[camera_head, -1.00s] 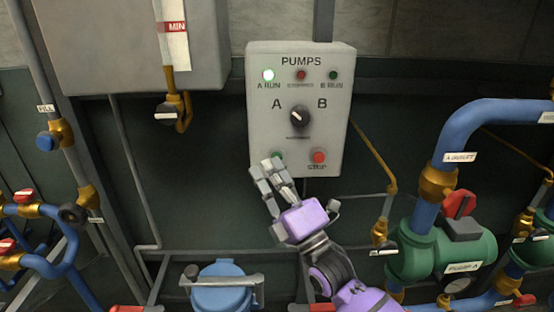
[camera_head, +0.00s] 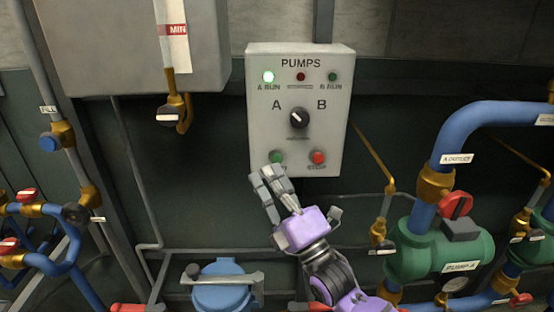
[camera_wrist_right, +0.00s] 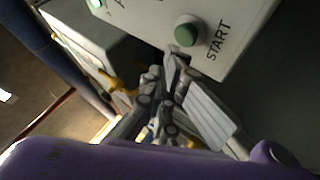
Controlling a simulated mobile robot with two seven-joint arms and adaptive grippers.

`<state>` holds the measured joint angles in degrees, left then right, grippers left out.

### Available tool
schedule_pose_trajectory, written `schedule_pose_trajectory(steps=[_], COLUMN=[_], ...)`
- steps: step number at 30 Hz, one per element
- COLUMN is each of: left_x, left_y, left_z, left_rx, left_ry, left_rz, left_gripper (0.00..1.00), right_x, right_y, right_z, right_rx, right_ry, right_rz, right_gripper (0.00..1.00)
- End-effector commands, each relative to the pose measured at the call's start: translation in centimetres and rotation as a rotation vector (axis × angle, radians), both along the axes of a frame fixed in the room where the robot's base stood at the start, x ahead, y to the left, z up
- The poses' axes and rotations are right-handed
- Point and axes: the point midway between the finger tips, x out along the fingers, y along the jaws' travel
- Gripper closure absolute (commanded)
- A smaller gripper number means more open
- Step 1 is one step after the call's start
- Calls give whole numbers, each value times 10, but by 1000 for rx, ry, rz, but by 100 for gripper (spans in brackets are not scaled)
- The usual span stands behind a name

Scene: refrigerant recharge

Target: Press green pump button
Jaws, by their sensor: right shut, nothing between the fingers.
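The green pump button (camera_head: 277,157) sits at the lower left of the grey PUMPS panel (camera_head: 325,150). In the right wrist view the green button (camera_wrist_right: 187,32) stands out from the panel with the word START beside it. My right gripper (camera_head: 268,178) is shut and empty, its fingertips just below the button in the head view. In the right wrist view its fingertips (camera_wrist_right: 174,56) are close to the button; a small gap seems to show. The A RUN lamp (camera_head: 268,76) glows bright green. My left gripper is not in view.
The red STOP button (camera_head: 318,157) is right of the green one, and the A/B selector knob (camera_head: 299,117) is above. Blue pipes (camera_head: 490,113) and a green pump (camera_head: 430,252) stand at the right. A blue-lidded unit (camera_head: 222,285) is below.

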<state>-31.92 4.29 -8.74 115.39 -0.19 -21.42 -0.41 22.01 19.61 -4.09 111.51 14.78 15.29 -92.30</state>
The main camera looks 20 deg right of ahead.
Motion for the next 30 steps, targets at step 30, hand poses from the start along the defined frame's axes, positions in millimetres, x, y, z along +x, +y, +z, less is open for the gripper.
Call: schedule_pose_trajectory(steps=[30], left_x=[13], left_y=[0], left_z=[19], left_rx=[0], left_ry=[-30], left_rz=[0], left_gripper=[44], right_x=[-45], right_y=[13], right_z=[1], right_rx=[1], right_ry=[-1], right_rz=[1], right_gripper=[100])
